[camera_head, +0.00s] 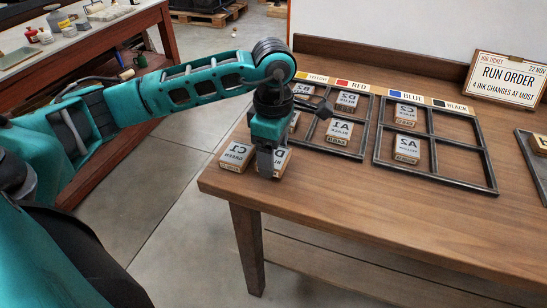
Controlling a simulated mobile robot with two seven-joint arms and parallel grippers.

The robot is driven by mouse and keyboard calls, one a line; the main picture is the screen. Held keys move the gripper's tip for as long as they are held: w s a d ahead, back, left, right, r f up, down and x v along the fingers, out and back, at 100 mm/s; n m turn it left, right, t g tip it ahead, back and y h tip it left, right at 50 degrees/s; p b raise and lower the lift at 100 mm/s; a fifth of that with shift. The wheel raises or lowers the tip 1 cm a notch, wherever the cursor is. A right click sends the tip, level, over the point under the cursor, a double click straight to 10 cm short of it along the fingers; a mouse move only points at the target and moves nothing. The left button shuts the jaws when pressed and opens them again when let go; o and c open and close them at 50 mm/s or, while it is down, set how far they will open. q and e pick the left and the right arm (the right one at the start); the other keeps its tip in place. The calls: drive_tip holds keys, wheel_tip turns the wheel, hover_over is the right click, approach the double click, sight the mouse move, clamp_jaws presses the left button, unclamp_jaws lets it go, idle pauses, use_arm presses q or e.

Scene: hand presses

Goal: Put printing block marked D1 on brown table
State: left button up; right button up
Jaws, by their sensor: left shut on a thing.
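My left gripper (268,170) points down at the front left corner of the brown table (330,205). It is shut on a small wooden block (283,161) with a white top, at the tabletop. Its label starts with a mirrored D; the rest is hidden behind the gripper. I cannot tell whether the block touches the table. Just left of it, apart from my fingers, lies the block marked C1 (236,155). My right gripper is not in view.
Two dark metal frames stand behind the gripper: the left one (362,150) holds several blocks, including A1 (340,131); the right one (440,184) holds C2 (406,114) and A2 (406,149). A run order sign (505,80) stands at the back. The front tabletop is clear.

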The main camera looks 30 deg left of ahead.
use_arm(q)
drive_tip(key=shift+f, duration=0.9)
drive_tip(key=shift+f, duration=0.1)
drive_tip(key=o, duration=0.6)
drive_tip(key=shift+f, duration=0.1)
drive_tip(key=o, duration=0.5)
